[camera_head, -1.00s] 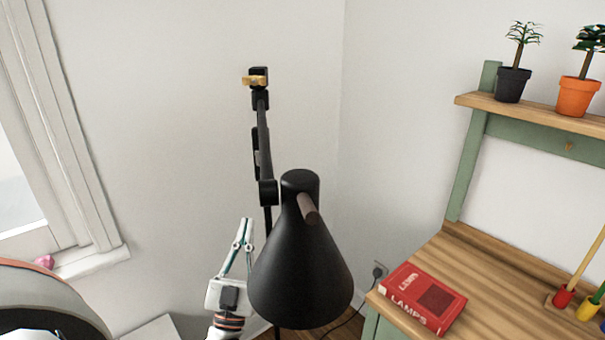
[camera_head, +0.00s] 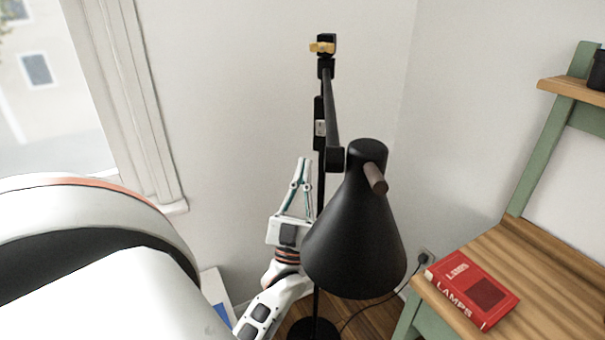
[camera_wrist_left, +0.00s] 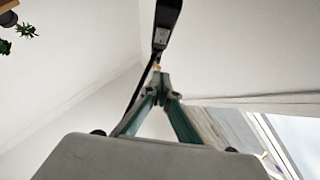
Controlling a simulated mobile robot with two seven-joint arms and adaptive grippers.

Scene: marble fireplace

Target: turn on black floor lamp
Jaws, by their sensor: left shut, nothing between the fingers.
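The black floor lamp (camera_head: 355,238) stands near the corner, with a cone shade, a brown handle (camera_head: 375,178), a thin pole and a yellow clamp knob (camera_head: 322,47) at the top. A small box with a light grey switch (camera_head: 320,128) sits on the pole; in the left wrist view the switch box (camera_wrist_left: 161,38) is just beyond the fingertips. My left gripper (camera_head: 306,160) is shut and empty, pointing up beside the pole, left of the shade and below the switch. Whether it touches the pole cannot be told. My right gripper is not in view.
A wooden desk (camera_head: 545,262) with a red book (camera_head: 472,290) stands at the right. A window (camera_head: 50,95) is at the left. A cord (camera_head: 375,308) runs from the lamp base (camera_head: 313,330) to a wall socket (camera_head: 425,257). White wall lies behind the lamp.

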